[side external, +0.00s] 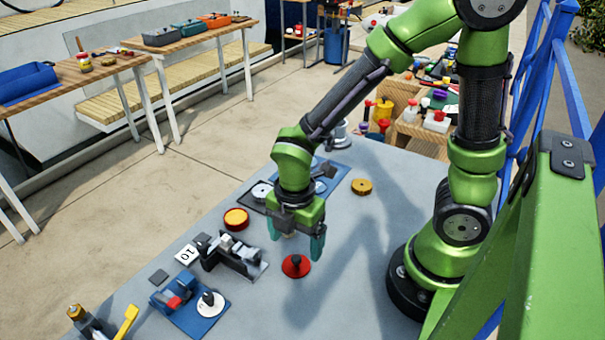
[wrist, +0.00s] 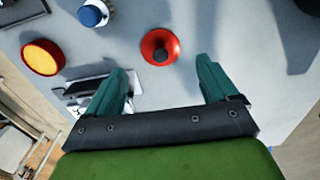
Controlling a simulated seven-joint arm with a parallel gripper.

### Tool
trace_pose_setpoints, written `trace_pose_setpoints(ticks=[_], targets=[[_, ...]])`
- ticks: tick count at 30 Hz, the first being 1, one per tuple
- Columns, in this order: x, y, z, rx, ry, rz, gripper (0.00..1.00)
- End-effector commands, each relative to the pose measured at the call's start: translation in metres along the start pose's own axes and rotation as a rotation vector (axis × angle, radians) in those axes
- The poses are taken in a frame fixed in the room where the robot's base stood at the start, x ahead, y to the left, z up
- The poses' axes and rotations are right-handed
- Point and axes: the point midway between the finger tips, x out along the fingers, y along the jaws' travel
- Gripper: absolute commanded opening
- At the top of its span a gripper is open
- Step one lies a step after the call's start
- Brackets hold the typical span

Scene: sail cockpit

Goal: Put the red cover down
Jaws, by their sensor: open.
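A red round dish with a yellow inside (side external: 236,218) sits left of my gripper. A grey-black fixture (side external: 235,255) and a blue base with a white disc (side external: 208,303) stand at the left. A brass-coloured disc (side external: 361,186) lies behind. The table's front right is clear.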

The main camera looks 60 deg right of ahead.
Motion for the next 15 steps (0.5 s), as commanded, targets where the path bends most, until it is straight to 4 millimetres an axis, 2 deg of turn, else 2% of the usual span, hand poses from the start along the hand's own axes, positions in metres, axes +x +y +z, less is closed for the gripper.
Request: trace_pose_setpoints(ticks=[1,6,12,15], targets=[[-0.013,0.001,0.0,0.001,0.002,0.009,0.87],[-0.045,0.001,0.0,-0.001,0.001,0.005,0.87],[-0.064,0.0,0.0,0.009,0.002,0.004,0.87],[-0.074,0.001,0.004,0.106,0.016,0.033,0.87]])
